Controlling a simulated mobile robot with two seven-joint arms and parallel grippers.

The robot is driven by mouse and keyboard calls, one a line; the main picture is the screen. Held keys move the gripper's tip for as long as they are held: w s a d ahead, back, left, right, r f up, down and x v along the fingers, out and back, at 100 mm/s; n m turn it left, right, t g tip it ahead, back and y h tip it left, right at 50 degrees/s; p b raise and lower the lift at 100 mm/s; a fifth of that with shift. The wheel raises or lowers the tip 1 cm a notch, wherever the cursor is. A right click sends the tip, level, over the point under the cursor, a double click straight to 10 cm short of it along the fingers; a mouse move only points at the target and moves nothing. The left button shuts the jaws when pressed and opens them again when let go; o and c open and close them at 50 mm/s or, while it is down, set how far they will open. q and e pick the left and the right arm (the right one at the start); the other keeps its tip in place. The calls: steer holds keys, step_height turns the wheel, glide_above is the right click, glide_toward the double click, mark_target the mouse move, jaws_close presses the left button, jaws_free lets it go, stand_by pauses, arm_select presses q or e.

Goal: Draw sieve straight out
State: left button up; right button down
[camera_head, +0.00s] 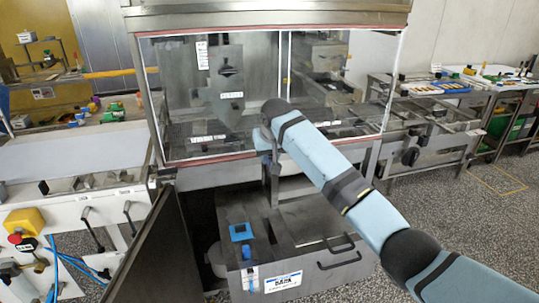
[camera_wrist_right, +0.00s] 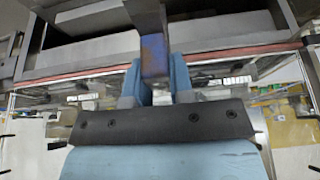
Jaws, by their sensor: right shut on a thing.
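My right gripper (camera_head: 266,150) is in front of the lower edge of the machine's clear-windowed hood. In the right wrist view its two blue fingers (camera_wrist_right: 157,82) are shut on a dark metal bar (camera_wrist_right: 153,52) with a blue and brownish face. In the head view an upright bar (camera_head: 275,182) hangs just below the gripper, towards the steel tank. I cannot tell whether this bar belongs to the sieve, and no mesh of a sieve is clearly visible. My left gripper is not in view.
The steel tank (camera_head: 345,272) under the hood (camera_head: 270,16) has a black handle (camera_head: 338,250) and a blue square piece (camera_head: 240,232) on top. An open dark door panel (camera_head: 150,255) stands at its left. A control panel (camera_head: 75,210) is further left. Speckled floor (camera_head: 440,220) is clear at right.

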steer(key=shift+r+p, duration=0.9)
steer(key=shift+r, duration=0.15)
steer(key=shift+r+p, duration=1.05)
steer(key=shift+p, duration=0.1)
steer(key=shift+r+p, duration=1.2)
steer(key=shift+p, duration=0.1)
steer(key=shift+r+p, duration=0.8)
steer(key=shift+p, duration=0.05)
